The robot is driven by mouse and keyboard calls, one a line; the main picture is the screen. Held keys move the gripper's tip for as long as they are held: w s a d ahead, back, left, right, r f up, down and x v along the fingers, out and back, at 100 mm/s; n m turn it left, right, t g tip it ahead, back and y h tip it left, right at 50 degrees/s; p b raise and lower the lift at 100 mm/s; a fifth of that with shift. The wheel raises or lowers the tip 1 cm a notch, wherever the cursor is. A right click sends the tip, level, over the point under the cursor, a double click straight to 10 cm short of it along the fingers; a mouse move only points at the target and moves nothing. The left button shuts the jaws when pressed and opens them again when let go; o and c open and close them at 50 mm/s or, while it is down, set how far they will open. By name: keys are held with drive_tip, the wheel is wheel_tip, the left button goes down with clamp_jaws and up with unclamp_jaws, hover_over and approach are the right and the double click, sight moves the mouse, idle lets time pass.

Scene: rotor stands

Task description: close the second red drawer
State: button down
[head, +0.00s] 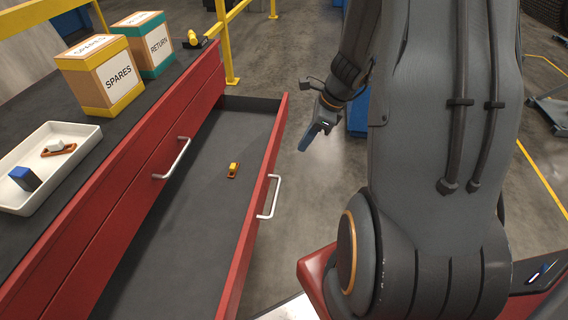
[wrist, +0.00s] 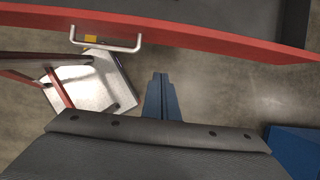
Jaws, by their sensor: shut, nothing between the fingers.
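The red drawer (head: 262,205) below the top one stands pulled far out of the red cabinet, its grey inside showing. Its pale handle (head: 270,197) is on the outer face. My gripper (head: 306,141) is shut and empty, outside the drawer front near its far end, apart from it. In the wrist view, my blue fingers (wrist: 162,88) are together and point toward the drawer front (wrist: 210,36), with floor showing between. The handle (wrist: 106,45) lies to their left there.
A small orange and yellow part (head: 233,170) lies in the drawer. The closed upper drawer has a handle (head: 172,160). On top are a white tray (head: 62,189), a SPARES box (head: 115,83) and a RETURN box (head: 157,48). A yellow rail (head: 224,45) and blue object (head: 358,115) stand beyond.

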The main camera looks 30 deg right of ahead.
drive_tip(key=w+a+f+p, duration=0.2)
drive_tip(key=w+a+f, duration=0.2)
drive_tip(key=f, duration=0.5)
drive_tip(key=shift+w+a, duration=0.35)
drive_tip(key=shift+a, duration=0.8)
drive_tip(key=shift+a, duration=0.1)
